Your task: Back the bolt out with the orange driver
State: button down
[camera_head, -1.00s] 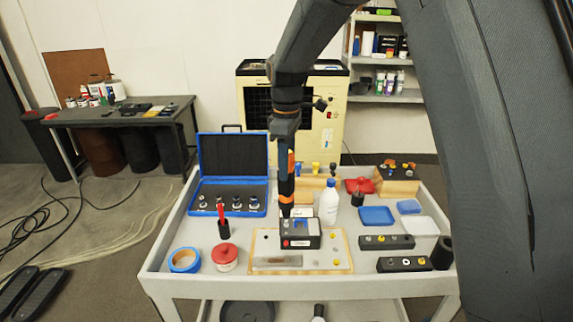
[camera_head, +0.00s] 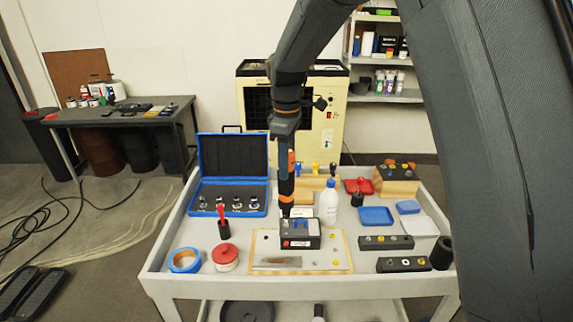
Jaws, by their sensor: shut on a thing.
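My gripper (camera_head: 286,162) points straight down over the middle of the cart and is shut on the orange driver (camera_head: 286,198), a dark tool with orange bands. The driver stands upright, its tip at the back left of a dark block with a grey top (camera_head: 300,234). That block sits on a wooden-edged board (camera_head: 325,262). The bolt under the driver tip is too small and too hidden to make out, and I cannot tell whether the tip is seated on it.
An open blue case (camera_head: 228,212) with several sockets stands at the left, a white bottle (camera_head: 328,203) right beside the driver. A red-lidded jar (camera_head: 225,256) and blue tape roll (camera_head: 184,260) are front left. Blue trays (camera_head: 376,216) and dark racks (camera_head: 386,242) fill the right.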

jog(key=shift+r+p, duration=1.35)
jog(key=shift+r, duration=3)
jog(key=shift+r+b, duration=0.25)
jog(key=shift+b, duration=0.7)
notch_tip(320, 180, down, 6)
jog(key=b, duration=0.4)
jog(key=shift+r, duration=0.15)
jog(key=shift+f+b, duration=0.65)
jog(key=shift+f, duration=0.55)
jog(key=shift+r, duration=0.15)
